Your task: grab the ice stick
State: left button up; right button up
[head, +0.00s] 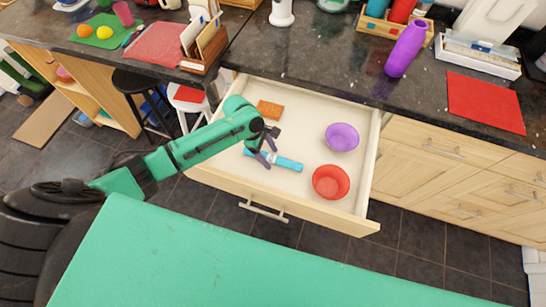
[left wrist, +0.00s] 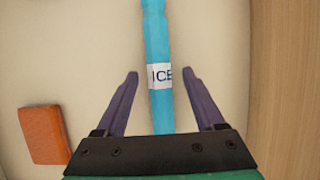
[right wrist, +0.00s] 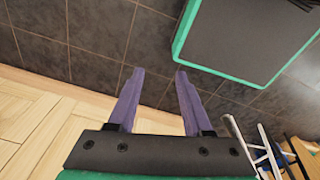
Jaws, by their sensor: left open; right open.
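The ice stick (head: 283,161) is a light blue stick with a white band, lying in the open drawer. In the left wrist view the ice stick (left wrist: 157,60) runs lengthwise between the fingers, and its white label reads ICE. In the left wrist view the left gripper (left wrist: 161,75) shows gaps between both fingers and the stick. My right gripper (right wrist: 157,72) is open and empty, facing dark floor tiles; it does not show in the head view.
The open drawer (head: 325,220) also holds a purple bowl (head: 342,137), a red bowl (head: 331,182) and an orange-brown block (head: 269,109). The block also shows in the left wrist view (left wrist: 43,135). A purple bottle (head: 405,50) stands on the dark counter behind.

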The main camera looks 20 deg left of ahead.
pick_arm(q)
jog(key=shift+f, duration=0.15)
jog(key=shift+c, duration=1.3)
grip_shut()
pick_arm(e)
jog(key=shift+s+f, duration=0.1)
jog(key=shift+s, duration=0.75)
